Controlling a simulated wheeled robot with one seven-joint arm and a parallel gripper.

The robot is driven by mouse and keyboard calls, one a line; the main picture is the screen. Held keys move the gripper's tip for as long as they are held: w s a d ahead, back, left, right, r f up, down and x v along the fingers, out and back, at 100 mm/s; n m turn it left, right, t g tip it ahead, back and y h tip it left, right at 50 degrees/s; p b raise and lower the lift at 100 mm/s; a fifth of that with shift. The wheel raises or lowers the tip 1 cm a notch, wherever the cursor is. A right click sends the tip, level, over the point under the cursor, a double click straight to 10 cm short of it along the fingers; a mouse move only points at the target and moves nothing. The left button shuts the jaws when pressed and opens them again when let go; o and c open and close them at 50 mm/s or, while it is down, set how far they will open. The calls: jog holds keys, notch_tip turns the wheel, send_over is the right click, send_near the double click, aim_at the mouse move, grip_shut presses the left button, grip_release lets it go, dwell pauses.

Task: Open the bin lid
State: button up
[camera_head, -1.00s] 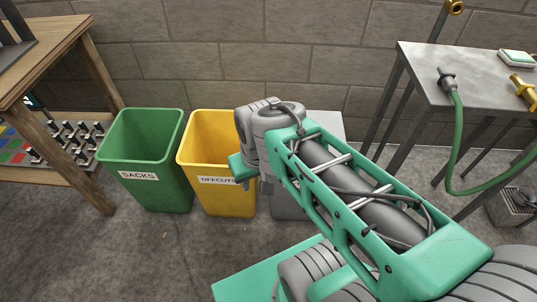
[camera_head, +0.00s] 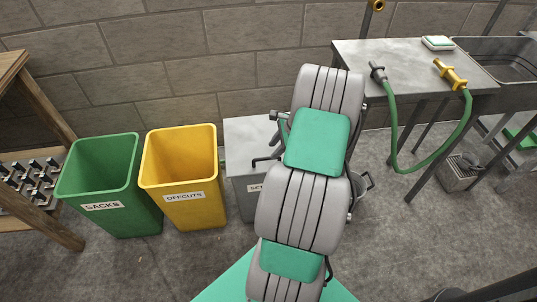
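A grey bin (camera_head: 244,190) stands to the right of the yellow bin, with a flat pale grey top (camera_head: 247,134) that looks closed. I cannot make out my gripper's fingers; my arm hides that area.
An open yellow bin (camera_head: 194,208) marked OFFCUTS and an open green bin (camera_head: 118,214) marked SACKS stand at left. A wooden bench (camera_head: 45,120) is at far left. A metal table (camera_head: 410,60) with a green hose (camera_head: 392,130) stands at right. Floor in front of the bins is clear.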

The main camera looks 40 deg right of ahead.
aim_at(266, 158)
jog(key=x, duration=0.5)
jog(key=shift+w+a+f+b, duration=0.1)
jog(key=shift+f+b, duration=0.25)
grip_shut()
dwell(1.0)
